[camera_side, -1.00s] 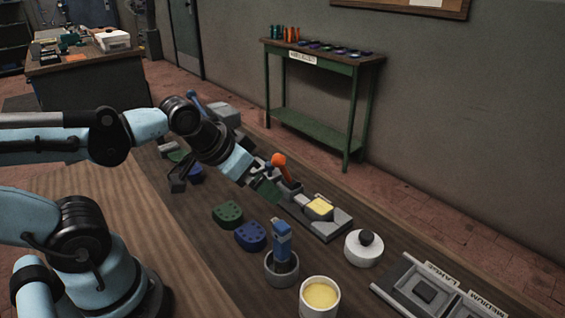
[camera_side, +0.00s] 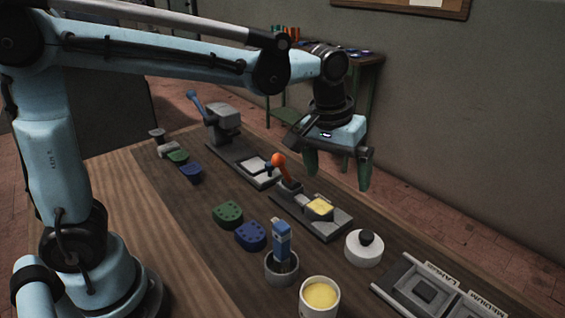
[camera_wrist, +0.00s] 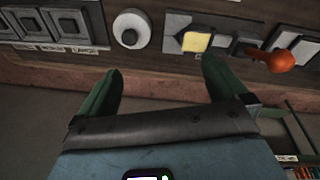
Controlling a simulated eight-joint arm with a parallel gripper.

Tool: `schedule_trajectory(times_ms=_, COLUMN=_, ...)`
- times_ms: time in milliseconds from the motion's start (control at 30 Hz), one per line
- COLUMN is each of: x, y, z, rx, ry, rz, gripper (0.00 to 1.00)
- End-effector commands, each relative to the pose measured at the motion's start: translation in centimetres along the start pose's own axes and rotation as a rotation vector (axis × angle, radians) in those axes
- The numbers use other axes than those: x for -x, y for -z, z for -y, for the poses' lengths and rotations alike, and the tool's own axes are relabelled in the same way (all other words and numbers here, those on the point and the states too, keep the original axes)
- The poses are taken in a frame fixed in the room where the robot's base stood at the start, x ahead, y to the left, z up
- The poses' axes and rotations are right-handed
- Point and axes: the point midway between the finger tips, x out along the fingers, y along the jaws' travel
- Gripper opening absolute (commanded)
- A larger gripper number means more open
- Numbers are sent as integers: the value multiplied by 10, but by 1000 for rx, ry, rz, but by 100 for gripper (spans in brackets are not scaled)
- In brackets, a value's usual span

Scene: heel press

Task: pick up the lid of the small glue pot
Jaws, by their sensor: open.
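A low white round piece with a dark knob on top, which looks like the lid (camera_side: 364,250), rests on the bench right of the yellow-padded fixture. It also shows at the top of the wrist view (camera_wrist: 131,20). An open white pot (camera_side: 320,302) with yellow contents, likely the glue pot, stands nearer the camera. My gripper (camera_side: 338,178) is open and empty, with its green fingers pointing down. It hangs in the air above the far side of the bench, up and left of the lid in the side view. Its fingers also show in the wrist view (camera_wrist: 162,68).
A fixture with an orange-knobbed lever (camera_side: 279,160) and a yellow pad (camera_side: 320,207) stands close to the lid. A grey cup (camera_side: 282,269) holds a blue-handled tool. Green (camera_side: 228,215) and blue (camera_side: 251,236) heel-shaped pieces lie nearby. A labelled tray (camera_side: 400,285) is at right.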

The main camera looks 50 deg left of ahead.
Motion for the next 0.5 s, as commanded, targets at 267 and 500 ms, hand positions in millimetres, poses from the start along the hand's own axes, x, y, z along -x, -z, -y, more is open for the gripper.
schedule_trajectory(times_ms=267, x=-35, y=12, z=-55, rx=91, ry=75, rz=129, gripper=100)
schedule_trajectory(times_ms=500, x=-51, y=12, z=-71, rx=127, ry=109, rz=168, gripper=100)
